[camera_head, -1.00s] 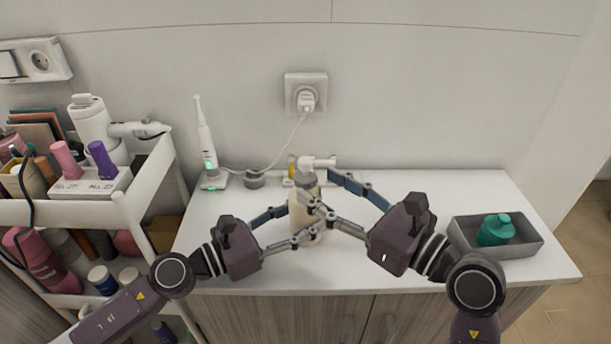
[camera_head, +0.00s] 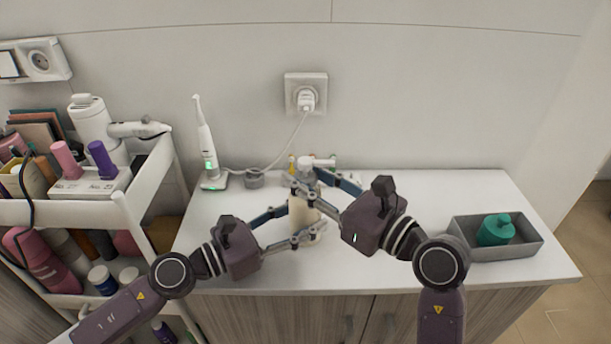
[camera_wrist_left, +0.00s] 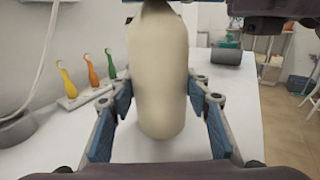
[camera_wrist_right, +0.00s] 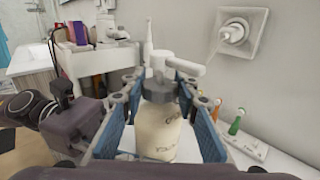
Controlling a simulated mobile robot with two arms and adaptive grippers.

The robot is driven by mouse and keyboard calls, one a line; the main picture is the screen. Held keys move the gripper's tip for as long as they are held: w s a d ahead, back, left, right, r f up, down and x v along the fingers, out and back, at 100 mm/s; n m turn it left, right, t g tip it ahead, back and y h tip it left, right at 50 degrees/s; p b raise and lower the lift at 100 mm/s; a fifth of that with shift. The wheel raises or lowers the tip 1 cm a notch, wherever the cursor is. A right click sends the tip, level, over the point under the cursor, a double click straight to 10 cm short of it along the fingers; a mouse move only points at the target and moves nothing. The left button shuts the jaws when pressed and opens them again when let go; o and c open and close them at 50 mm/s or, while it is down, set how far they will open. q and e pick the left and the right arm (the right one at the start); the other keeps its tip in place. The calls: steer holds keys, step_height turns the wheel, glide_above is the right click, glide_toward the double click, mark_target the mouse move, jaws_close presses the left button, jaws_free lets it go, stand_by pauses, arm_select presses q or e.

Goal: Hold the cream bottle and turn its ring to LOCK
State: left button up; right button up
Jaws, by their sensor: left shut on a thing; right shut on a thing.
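The cream bottle (camera_head: 299,216) stands upright on the white counter, with a grey ring (camera_wrist_right: 158,91) at its neck and a white pump nozzle (camera_wrist_right: 187,66) above. My left gripper (camera_head: 302,221) is shut on the bottle's body; in the left wrist view the body (camera_wrist_left: 160,80) fills the space between the blue finger pads. My right gripper (camera_head: 305,181) is higher, shut around the ring at the neck. In the right wrist view the cream body (camera_wrist_right: 157,132) shows below the ring, with blurred dark marks. I cannot read any LOCK mark.
A grey tray (camera_head: 464,235) with a teal bottle (camera_head: 496,230) stands at the right. An electric toothbrush (camera_head: 206,145) stands behind on the left, and a white cart (camera_head: 140,195) is at the far left. Small coloured items (camera_wrist_left: 91,75) sit behind the bottle. The counter between bottle and tray is clear.

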steer(key=shift+c, duration=0.9)
steer(key=shift+n+g+y, duration=0.3)
steer(key=shift+n+g, duration=0.1)
steer(key=n+g+y, duration=0.2)
steer(key=g, duration=0.1)
steer(key=shift+f, duration=0.1)
steer(key=shift+n+g+y, duration=0.6)
steer(key=shift+n+g, duration=0.6)
steer(key=shift+g, duration=0.55)
steer(key=shift+n+g+y, duration=0.6)
steer(key=shift+n+g, duration=0.6)
steer(key=shift+g, duration=0.85)
steer(key=o, duration=1.2)
